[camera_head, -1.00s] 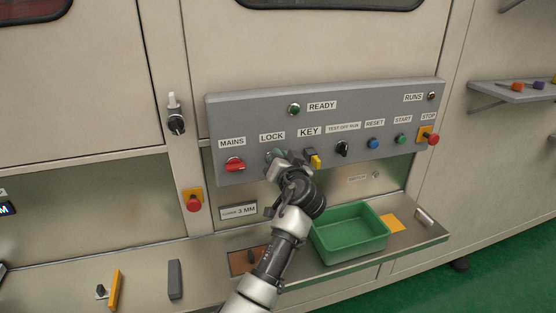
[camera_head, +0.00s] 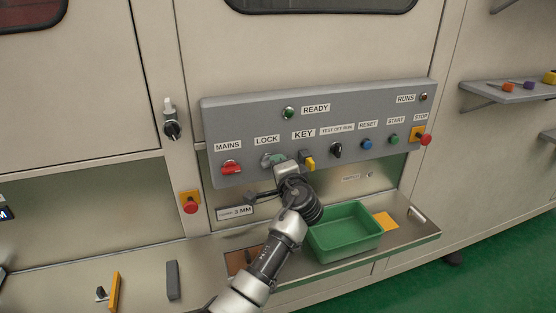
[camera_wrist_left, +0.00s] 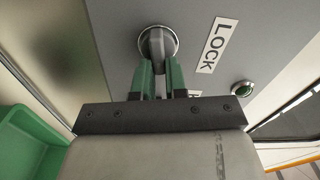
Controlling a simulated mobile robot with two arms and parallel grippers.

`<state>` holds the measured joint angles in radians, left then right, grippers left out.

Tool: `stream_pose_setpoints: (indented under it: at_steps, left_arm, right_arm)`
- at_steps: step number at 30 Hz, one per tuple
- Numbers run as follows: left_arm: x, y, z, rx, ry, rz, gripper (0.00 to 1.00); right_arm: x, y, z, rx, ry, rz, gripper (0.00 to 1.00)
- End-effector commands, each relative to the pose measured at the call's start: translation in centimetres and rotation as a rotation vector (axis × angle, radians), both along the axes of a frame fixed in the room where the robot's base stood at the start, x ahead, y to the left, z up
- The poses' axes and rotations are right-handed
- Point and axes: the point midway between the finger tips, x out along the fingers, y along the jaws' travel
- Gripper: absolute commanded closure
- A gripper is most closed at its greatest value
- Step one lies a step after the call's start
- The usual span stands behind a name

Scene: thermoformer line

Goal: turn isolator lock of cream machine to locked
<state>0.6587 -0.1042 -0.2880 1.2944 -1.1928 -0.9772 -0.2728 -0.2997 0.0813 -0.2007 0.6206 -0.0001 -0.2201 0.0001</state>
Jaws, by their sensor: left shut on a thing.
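The isolator lock of the cream machine is a grey knob (camera_wrist_left: 157,43) in a round metal collar, beside the LOCK label (camera_wrist_left: 213,45) in the left wrist view. My left gripper (camera_wrist_left: 160,72) has its two green fingers shut on the knob, one on each side. In the head view my left gripper (camera_head: 275,161) is at the grey control panel (camera_head: 240,113), just below its LOCK label. The gripper covers most of the knob there, and I cannot tell which position it is turned to. My right gripper is not in view.
A red MAINS switch (camera_head: 231,168) is left of the gripper, and a yellow KEY switch (camera_head: 309,163) is close on its right. A black selector (camera_head: 336,150) and several buttons follow. A green tray (camera_head: 345,249) stands on the ledge below.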

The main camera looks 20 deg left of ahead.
Motion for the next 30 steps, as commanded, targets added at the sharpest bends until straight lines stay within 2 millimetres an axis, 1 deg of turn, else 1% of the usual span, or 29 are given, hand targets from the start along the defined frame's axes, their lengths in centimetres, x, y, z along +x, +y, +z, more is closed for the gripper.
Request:
stream_pose_setpoints:
  at_steps: [3,12,29,30]
  left_arm:
    - [0.03,0.08,0.15,0.064,0.04,0.002,1.0]
    - [0.05,0.07,-0.15,0.156,0.102,0.002,1.0]
    - [0.06,0.06,-0.23,0.177,0.115,0.001,1.0]
    - [0.06,0.06,-0.23,0.177,0.115,0.001,0.81]
  right_arm:
    - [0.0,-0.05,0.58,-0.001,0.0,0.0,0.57]
    - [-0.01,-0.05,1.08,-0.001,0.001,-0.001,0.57]
    - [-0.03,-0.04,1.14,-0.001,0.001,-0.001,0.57]
    - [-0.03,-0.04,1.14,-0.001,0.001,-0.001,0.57]
